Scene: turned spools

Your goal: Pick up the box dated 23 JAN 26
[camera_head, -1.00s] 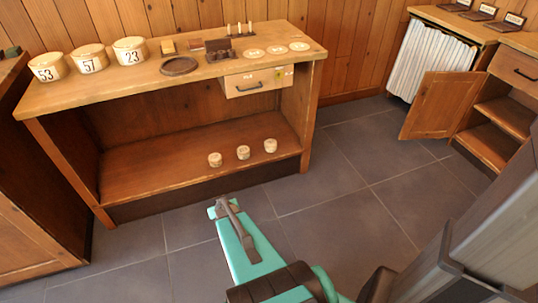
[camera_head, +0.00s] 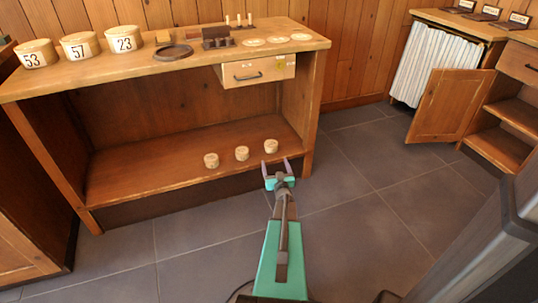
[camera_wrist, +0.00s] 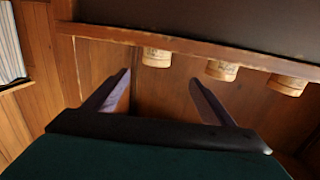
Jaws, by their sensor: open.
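Three small round pale wooden boxes stand in a row on the lower shelf of the bench: a left one (camera_head: 211,160), a middle one (camera_head: 242,153) and a right one (camera_head: 271,146). Their markings are too small to read, so I cannot tell which is dated 23 JAN 26. My gripper (camera_head: 276,164) is open and empty at the shelf's front edge, just in front of the right box. In the wrist view, my gripper's fingers (camera_wrist: 160,79) are spread, with one box (camera_wrist: 156,57) beyond the gap between them. Two more boxes (camera_wrist: 222,70) (camera_wrist: 288,84) are to the right there.
The bench top (camera_head: 120,75) overhangs the shelf (camera_head: 135,178) and carries tubs numbered 53 (camera_head: 36,54), 57 (camera_head: 80,46) and 23 (camera_head: 125,39). A drawer (camera_head: 258,72) hangs under its right end. An open cabinet door (camera_head: 450,105) stands at right. Floor before the bench is clear.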

